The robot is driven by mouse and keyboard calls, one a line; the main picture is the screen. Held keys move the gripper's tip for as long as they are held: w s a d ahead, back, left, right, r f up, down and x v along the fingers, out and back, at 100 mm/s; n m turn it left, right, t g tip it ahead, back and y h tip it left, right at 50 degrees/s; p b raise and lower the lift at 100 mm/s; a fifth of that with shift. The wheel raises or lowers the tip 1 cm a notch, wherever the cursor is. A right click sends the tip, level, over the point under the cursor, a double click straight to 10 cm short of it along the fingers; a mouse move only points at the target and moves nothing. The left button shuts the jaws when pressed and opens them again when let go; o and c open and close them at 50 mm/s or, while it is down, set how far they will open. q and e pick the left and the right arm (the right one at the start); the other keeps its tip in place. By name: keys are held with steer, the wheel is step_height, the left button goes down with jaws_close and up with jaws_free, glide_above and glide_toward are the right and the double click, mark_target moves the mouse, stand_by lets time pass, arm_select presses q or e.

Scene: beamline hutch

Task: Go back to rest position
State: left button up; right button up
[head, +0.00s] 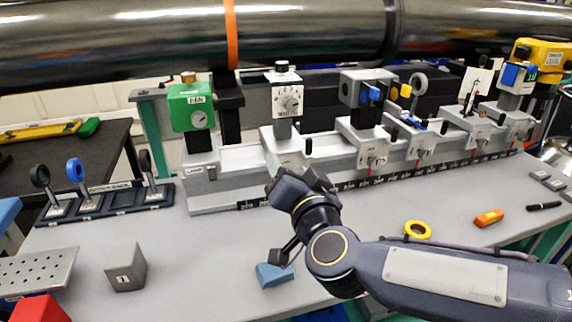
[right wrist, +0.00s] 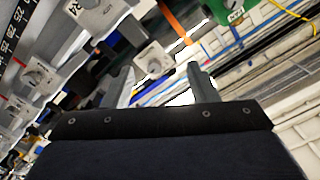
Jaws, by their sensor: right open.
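My right arm comes in from the right in the head view, over the grey bench (head: 215,240). Its gripper (head: 298,188) is raised in front of the rail with the optics, pointing away from me. The fingertips are hard to make out there. In the right wrist view the two fingers (right wrist: 160,84) stand well apart with nothing held between them. The left gripper is not in view.
The rail (head: 235,190) carries several mounts, including a green unit (head: 190,107). A long steel pipe (head: 130,42) runs above. A grey block (head: 125,267), a blue block (head: 274,275), yellow tape (head: 417,230) and an orange tool (head: 489,218) lie on the bench.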

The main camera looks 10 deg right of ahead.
steer(key=s+d+f+n+g+y, duration=0.1)
steer(key=s+d+f+n+g, duration=0.2)
steer(key=s+f, duration=0.4)
steer(key=s+d+f+g+y, duration=0.1)
steer(key=s+d+f+g, duration=0.1)
steer(key=s+f+g, duration=0.5)
steer(key=s+d+f+n+g+y, duration=0.1)
steer(key=s+d+f+n+g, duration=0.15)
steer(key=s+f, duration=0.45)
step_height(320, 180, up, 15)
steer(key=s+p, duration=0.1)
steer(key=p, duration=1.2)
steer(key=shift+p, duration=0.35)
steer(key=shift+f+m, duration=0.1)
steer(key=shift+m, duration=0.15)
